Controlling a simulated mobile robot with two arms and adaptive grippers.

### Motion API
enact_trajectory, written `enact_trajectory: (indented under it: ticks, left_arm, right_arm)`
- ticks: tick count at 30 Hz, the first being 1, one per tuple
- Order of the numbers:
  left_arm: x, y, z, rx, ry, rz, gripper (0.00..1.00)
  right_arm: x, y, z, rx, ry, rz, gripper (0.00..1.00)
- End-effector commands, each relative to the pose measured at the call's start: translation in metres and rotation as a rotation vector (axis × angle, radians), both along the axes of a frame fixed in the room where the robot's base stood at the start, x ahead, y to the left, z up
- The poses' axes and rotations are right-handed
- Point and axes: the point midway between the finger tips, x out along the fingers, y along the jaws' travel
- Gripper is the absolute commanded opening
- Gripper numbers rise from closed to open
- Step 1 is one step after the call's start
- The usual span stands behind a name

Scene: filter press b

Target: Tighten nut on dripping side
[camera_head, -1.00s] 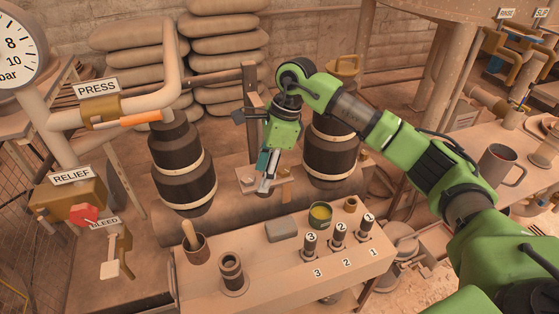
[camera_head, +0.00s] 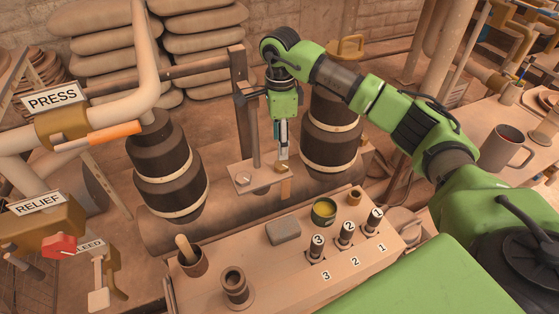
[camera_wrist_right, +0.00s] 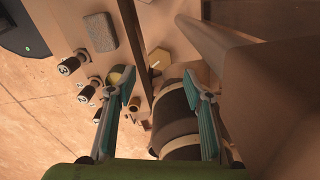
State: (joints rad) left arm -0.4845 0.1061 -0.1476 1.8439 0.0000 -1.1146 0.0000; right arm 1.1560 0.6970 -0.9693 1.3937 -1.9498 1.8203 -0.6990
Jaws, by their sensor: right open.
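A small bracket plate (camera_head: 252,182) on the post carries two hex nuts, a left nut (camera_head: 241,181) and a right nut (camera_head: 284,168). My right gripper (camera_head: 282,157) points down close above the right nut. In the right wrist view a brass-coloured hex nut (camera_wrist_right: 159,60) shows ahead of the spread fingers, in line with the gap between them. My right gripper (camera_wrist_right: 158,80) is open and empty there. I cannot tell whether the fingers touch anything. No drip can be made out at either nut. My left gripper is not in view.
A dark banded barrel shape (camera_head: 330,125) stands right of the plate, another (camera_head: 170,170) left. The bench (camera_head: 290,275) in front holds a grey block (camera_head: 283,230), an open tin (camera_head: 323,211) and numbered sockets (camera_head: 346,235). The post (camera_head: 243,110) rises just behind the plate.

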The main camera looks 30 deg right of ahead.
Motion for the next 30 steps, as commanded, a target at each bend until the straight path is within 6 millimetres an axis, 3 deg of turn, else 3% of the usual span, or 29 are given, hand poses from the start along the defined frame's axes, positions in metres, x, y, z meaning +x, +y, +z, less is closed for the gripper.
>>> enact_trajectory:
  ticks: [3, 10, 15, 24, 29, 30]
  left_arm:
    - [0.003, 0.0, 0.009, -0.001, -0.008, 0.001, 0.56]
    - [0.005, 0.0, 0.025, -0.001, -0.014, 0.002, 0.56]
    - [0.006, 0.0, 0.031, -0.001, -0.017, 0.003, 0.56]
    - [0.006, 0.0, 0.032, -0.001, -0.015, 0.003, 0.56]
    - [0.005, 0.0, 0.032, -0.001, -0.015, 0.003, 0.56]
    - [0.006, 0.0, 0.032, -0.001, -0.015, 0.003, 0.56]
  right_arm:
    - [-0.001, 0.0, -0.029, 0.001, 0.004, -0.001, 0.47]
    - [0.0, 0.001, -0.065, 0.002, 0.002, 0.0, 0.47]
    - [0.0, 0.001, -0.077, 0.002, 0.0, 0.0, 0.47]
    - [0.0, 0.001, -0.079, 0.002, -0.001, 0.0, 0.47]
    - [0.0, 0.001, -0.078, 0.002, -0.001, 0.0, 0.08]
    - [0.0, 0.001, -0.078, 0.002, -0.001, 0.0, 0.08]
